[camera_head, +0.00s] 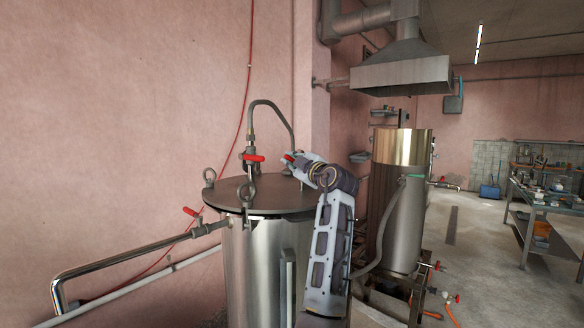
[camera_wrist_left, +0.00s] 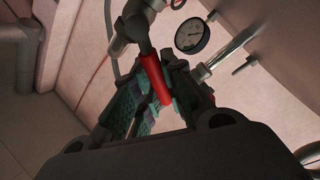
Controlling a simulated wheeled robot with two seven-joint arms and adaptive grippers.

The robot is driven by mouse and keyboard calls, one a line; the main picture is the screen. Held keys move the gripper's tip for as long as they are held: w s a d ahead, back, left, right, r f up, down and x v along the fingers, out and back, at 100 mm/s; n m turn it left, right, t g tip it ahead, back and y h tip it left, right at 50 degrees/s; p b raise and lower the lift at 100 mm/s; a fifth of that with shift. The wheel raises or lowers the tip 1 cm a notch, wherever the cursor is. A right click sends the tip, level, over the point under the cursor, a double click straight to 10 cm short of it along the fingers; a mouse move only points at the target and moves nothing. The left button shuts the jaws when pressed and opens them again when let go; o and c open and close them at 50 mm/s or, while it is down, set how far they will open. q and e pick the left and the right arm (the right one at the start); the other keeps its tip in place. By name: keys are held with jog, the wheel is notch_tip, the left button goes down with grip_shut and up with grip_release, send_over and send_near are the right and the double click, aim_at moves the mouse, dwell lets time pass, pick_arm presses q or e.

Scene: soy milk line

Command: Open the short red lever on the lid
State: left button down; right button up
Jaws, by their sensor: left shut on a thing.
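The steel tank (camera_head: 265,265) has a dark round lid (camera_head: 230,196). On the lid, a red lever (camera_head: 254,158) sits on an upright valve under a bent pipe. A second short red lever (camera_head: 289,158) shows at the tip of my left gripper (camera_head: 294,160), above the lid's right side. In the left wrist view, a red lever (camera_wrist_left: 155,78) on a grey valve lies between the green-padded fingers of my left gripper (camera_wrist_left: 157,100), which is shut on it. The gripper hides part of this valve in the head view. My right gripper is not in view.
Lifting rings (camera_head: 249,187) stand on the lid. A side pipe with a red-handled valve (camera_head: 193,212) leaves the tank's left. A pressure gauge (camera_wrist_left: 192,36) is close to the gripper in the wrist view. Another steel tank (camera_head: 404,225) stands behind at right, below a hood (camera_head: 400,74).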

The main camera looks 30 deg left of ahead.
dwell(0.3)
pick_arm(q)
jog(key=c, duration=1.5)
grip_release()
jog(key=shift+o, duration=0.2)
jog(key=shift+v, duration=6.05)
